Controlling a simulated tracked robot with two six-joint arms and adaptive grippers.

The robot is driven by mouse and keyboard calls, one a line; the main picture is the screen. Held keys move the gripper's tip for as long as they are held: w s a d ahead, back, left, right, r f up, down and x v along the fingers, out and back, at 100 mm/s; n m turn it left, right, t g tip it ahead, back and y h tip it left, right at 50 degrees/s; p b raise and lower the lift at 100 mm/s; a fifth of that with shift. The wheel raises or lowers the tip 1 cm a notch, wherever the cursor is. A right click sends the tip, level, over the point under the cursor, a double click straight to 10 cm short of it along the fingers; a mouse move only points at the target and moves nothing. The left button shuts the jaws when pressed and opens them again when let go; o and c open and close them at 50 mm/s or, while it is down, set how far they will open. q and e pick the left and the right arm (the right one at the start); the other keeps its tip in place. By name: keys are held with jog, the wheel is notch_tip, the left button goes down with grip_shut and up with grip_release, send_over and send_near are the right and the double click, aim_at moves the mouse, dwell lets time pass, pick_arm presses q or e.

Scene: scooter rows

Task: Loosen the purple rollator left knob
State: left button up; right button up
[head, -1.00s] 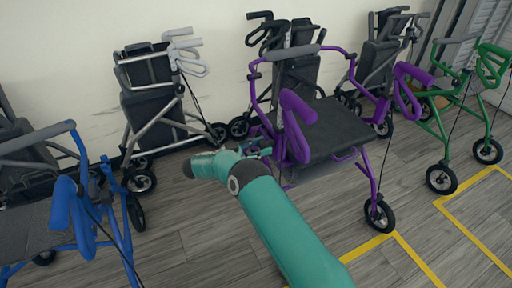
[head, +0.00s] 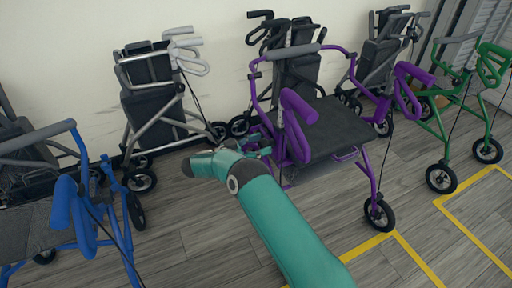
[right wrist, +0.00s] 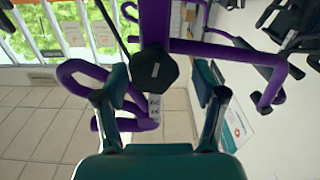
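The purple rollator (head: 364,175) stands upright in the middle of the head view. In the right wrist view, a dark faceted knob (right wrist: 154,72) sits on its purple frame tube. My right gripper (head: 264,146) is at the rollator's left side. In the right wrist view the right gripper (right wrist: 160,82) is open, with one finger on each side of the knob and a visible gap to both. The knob is too small to make out in the head view. My left gripper is not in view.
A blue rollator (head: 78,222) stands at the left and a green one (head: 434,125) at the right. Folded grey and black rollators (head: 155,108) line the wall behind. Yellow lines (head: 420,262) mark the floor.

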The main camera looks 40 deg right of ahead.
jog(key=shift+s+f, duration=0.1)
jog(key=shift+f, duration=0.05)
jog(key=shift+a, duration=0.15)
jog(key=v, duration=1.1)
jog(key=shift+a, duration=0.3)
